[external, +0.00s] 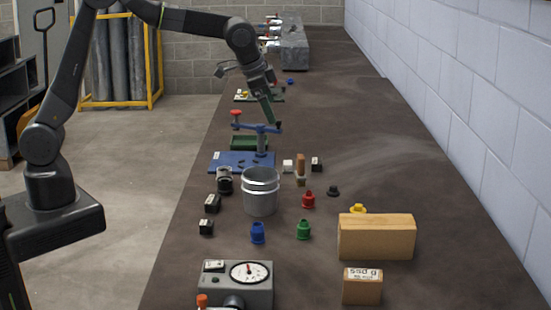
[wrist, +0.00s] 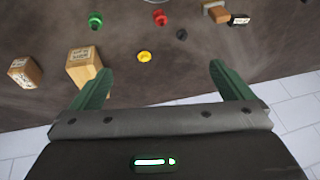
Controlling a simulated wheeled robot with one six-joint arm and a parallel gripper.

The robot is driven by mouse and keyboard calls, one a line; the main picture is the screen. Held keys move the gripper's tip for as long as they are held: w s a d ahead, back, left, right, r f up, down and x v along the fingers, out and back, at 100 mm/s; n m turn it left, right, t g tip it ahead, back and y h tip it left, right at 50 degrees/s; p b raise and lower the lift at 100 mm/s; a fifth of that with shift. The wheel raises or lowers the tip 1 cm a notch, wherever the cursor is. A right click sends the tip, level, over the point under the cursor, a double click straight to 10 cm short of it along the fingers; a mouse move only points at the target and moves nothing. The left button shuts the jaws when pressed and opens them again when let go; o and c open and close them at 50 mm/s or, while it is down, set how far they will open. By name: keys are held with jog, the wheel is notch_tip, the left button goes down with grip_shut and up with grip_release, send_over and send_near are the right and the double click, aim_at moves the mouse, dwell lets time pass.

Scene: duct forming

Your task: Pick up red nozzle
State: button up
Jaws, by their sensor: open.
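The red nozzle (external: 308,200) stands on the dark bench, right of the metal can, in the external view. In the wrist view the red nozzle (wrist: 160,18) is at the top centre, beyond the fingertips. My gripper (wrist: 157,78) is open and empty in the wrist view, its two green fingers spread wide. In the external view my gripper (external: 272,118) is above the bench near the blue stand, farther back than the nozzle and well apart from it.
A metal can (external: 260,192) stands close left of the nozzle. Green (external: 303,230), blue (external: 258,233) and yellow (external: 358,208) nozzles and a black one (external: 333,190) are around it. A wooden block (external: 376,238) lies front right. A blue clamp stand (external: 262,140) is beneath my gripper. The bench's right side is clear.

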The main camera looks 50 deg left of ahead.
jog(key=c, duration=0.9)
jog(key=shift+o, duration=0.2)
jog(key=n+b, duration=0.7)
jog(key=b, duration=0.2)
send_near(307, 192)
jog(key=shift+n+y, duration=0.3)
jog(key=shift+y, duration=0.1)
jog(key=p+x, duration=0.1)
jog(key=x, duration=0.3)
jog(key=shift+w+d+f, duration=0.1)
jog(key=shift+d+f, duration=0.1)
jog(key=shift+f, duration=0.05)
jog(key=shift+p+x, duration=1.1)
jog(key=shift+x, duration=1.7)
